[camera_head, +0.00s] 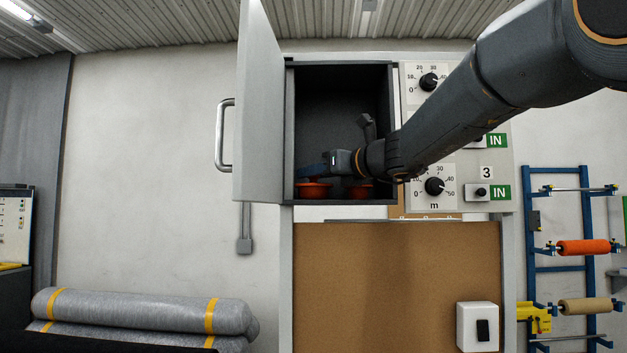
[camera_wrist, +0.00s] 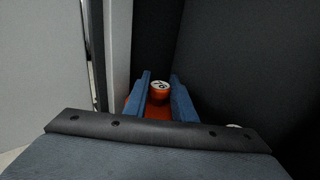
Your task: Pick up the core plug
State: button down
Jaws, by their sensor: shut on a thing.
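The core plug (camera_wrist: 160,92) is a small orange cylinder with a pale, dark-marked top. In the wrist view it sits between the two blue fingers of my gripper (camera_wrist: 160,88), which is shut on it. In the head view my gripper (camera_head: 312,171) reaches inside the open cabinet, near its floor at the left. An orange dish-like thing (camera_head: 314,190) lies just below the fingers there, and orange also shows under the plug in the wrist view (camera_wrist: 155,112). I cannot tell whether the plug still touches it.
The cabinet door (camera_head: 262,110) stands open on the left, close beside my gripper. A second orange thing (camera_head: 358,192) is on the cabinet floor to the right, partly hidden by my arm. A dial panel (camera_head: 432,187) borders the cabinet on the right.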

jog(key=shift+s+d+r+b, duration=0.1)
jog(key=shift+r+b, duration=0.2)
jog(key=shift+r, duration=0.25)
notch_tip(320, 180, up, 6)
jog(key=shift+s+b, duration=0.15)
jog(key=shift+b, duration=0.25)
jog(key=s+d+b, duration=0.4)
jog(key=s+b, duration=0.3)
jog(key=s, duration=0.1)
jog(key=s+d+b, duration=0.4)
jog(key=s+b, duration=0.3)
jog(key=s, duration=0.2)
jog(key=shift+d+f+b, duration=0.2)
jog(key=shift+d+b, duration=0.1)
